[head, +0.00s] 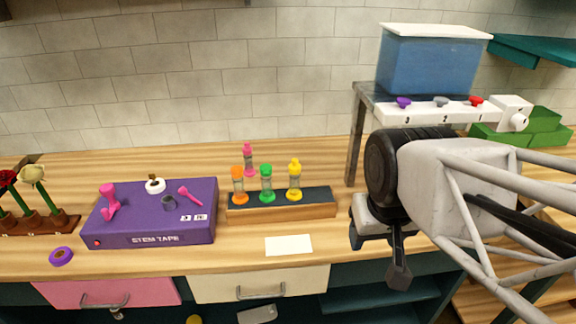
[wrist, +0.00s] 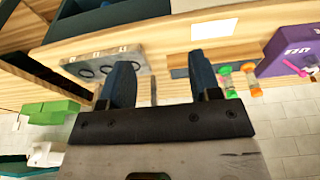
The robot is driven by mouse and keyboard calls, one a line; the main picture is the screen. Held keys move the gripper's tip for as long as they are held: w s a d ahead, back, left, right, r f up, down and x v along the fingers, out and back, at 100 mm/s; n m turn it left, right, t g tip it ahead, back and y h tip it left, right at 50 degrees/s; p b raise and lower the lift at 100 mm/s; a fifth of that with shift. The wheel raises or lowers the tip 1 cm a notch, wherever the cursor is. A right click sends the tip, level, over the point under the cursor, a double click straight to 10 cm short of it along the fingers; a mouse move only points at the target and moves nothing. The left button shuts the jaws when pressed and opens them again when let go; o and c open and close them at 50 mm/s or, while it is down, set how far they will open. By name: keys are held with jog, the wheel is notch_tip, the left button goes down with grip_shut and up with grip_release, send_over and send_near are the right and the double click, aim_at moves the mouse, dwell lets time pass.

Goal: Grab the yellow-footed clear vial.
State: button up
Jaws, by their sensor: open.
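The yellow-footed clear vial (head: 294,181) stands upright at the right of a row in a dark rack with a wooden front (head: 282,207). A green vial (head: 266,184) and an orange vial (head: 238,186) stand to its left. My gripper (head: 384,252) is open and empty, to the right of the rack and apart from it. In the wrist view my gripper (wrist: 163,76) has its two dark fingers spread. The green vial (wrist: 226,82) and orange vial (wrist: 250,78) show right of the right finger; the yellow-footed vial is not clearly visible there, perhaps behind that finger.
A pink vial (head: 249,160) stands behind the rack. A purple stem tape box (head: 150,212) is to the left, and a white card (head: 289,245) lies in front. A blue tank (head: 428,62) on a stand with numbered taps (head: 435,108) rises at the right, behind my arm.

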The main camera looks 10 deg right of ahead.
aim_at(294, 182)
jog(key=shift+o, duration=0.4)
dwell(0.3)
jog(key=w+a+f+m+g+y, duration=0.3)
jog(key=w+a+f+m+y, duration=0.3)
jog(key=w+a+m+y, duration=0.4)
jog(key=w+d+f+m+t+y, duration=0.1)
jog(key=w+d+m+t+y, duration=0.1)
jog(key=w, duration=0.4)
jog(key=w+d+f+m+t+y, duration=0.2)
jog(key=w+m+t, duration=0.2)
jog(key=m, duration=0.3)
jog(key=w+d+f+m+t+y, duration=0.1)
jog(key=w+d+f+m+t, duration=0.1)
jog(key=w, duration=0.5)
jog(key=shift+w+f+m+t+y, duration=0.1)
jog(key=shift+w+m+t+y, duration=0.2)
jog(key=shift+m, duration=0.4)
jog(key=shift+w+f+m+t+y, duration=0.1)
jog(key=shift+m+t, duration=0.3)
jog(key=shift+m, duration=0.3)
jog(key=shift+a, duration=0.15)
jog(key=shift+x, duration=1.15)
